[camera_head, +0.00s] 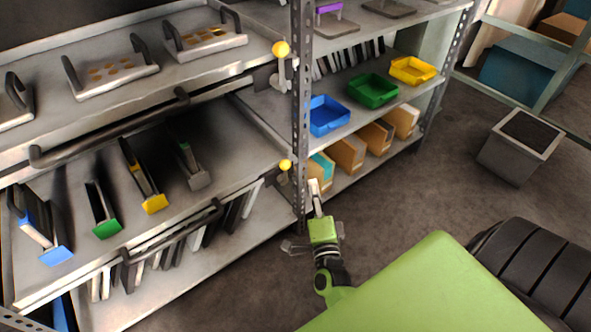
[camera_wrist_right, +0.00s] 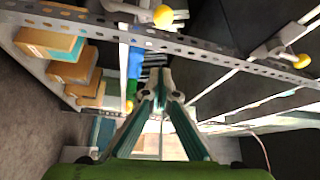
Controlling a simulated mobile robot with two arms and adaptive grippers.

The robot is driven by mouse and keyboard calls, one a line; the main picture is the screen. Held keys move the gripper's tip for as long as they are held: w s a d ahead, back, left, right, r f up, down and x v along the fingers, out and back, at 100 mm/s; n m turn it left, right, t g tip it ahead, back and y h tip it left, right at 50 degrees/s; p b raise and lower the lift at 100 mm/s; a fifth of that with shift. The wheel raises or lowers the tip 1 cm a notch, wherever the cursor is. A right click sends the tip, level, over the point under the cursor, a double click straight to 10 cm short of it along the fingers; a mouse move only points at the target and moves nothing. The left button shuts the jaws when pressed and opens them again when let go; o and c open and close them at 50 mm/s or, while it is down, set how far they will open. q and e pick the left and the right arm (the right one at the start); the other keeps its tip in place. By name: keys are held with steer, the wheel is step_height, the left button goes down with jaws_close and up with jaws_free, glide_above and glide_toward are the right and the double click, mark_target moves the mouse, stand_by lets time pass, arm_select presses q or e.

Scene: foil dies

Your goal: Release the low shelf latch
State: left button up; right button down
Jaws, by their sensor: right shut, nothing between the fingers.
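The low shelf latch has a yellow ball knob (camera_head: 285,165) on a grey lever, at the right end of the lower pull-out shelf, beside the perforated post. In the right wrist view a yellow knob (camera_wrist_right: 163,16) at the top edge appears to be this one. My right gripper (camera_head: 314,184) is just right of the post, a little right of and below the knob in the head view, and apart from it. In the wrist view its fingers (camera_wrist_right: 163,85) meet at the tips, shut and empty. My left gripper is not in view.
A second yellow knob (camera_head: 281,49) sits higher by the same post (camera_head: 301,110). The lower shelf (camera_head: 235,165) holds several coloured-ended dies. Blue (camera_head: 328,115), green and yellow bins and cardboard boxes (camera_head: 348,153) stand right of the post. Open floor (camera_head: 420,195) lies to the right.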

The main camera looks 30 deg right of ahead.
mark_target(285, 173)
steer(key=shift+w, duration=0.1)
steer(key=b+x, duration=0.1)
steer(key=x, duration=0.9)
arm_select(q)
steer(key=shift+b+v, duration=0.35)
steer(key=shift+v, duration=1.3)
arm_select(e)
steer(key=shift+w+a+f, duration=0.1)
steer(key=shift+a+f, duration=0.1)
steer(key=shift+a, duration=0.8)
steer(key=shift+w+a+f, duration=0.1)
steer(key=shift+a+f, duration=0.15)
steer(key=shift+a, duration=0.7)
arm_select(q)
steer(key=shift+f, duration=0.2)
